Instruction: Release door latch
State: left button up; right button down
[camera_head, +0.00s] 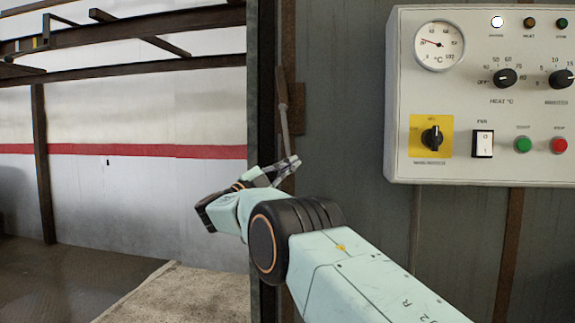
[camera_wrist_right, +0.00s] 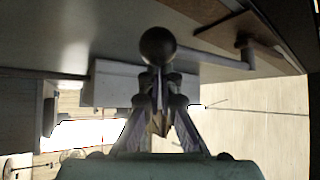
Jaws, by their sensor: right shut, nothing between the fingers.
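The door latch lever (camera_head: 286,132) hangs down as a thin grey rod from a brown plate on the dark upright. In the right wrist view the lever (camera_wrist_right: 215,58) runs to a pivot on the plate (camera_wrist_right: 235,33), and a dark round knob (camera_wrist_right: 158,46) is at its near end. My right gripper (camera_head: 291,163) is at the lower end of the lever. In the wrist view its fingertips (camera_wrist_right: 158,82) are closed together, empty, just short of the knob; I cannot tell whether they touch it. The knob is hard to make out in the head view. My left gripper is not in view.
A white control box (camera_head: 480,165) with dials and switches sticks out from the grey panel at right. A dark upright edge (camera_head: 262,60) borders an open space at left, with a pale wall with a red stripe (camera_head: 120,150) beyond.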

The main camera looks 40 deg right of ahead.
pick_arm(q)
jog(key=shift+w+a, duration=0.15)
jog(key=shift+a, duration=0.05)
pick_arm(e)
jog(key=shift+a, duration=0.1)
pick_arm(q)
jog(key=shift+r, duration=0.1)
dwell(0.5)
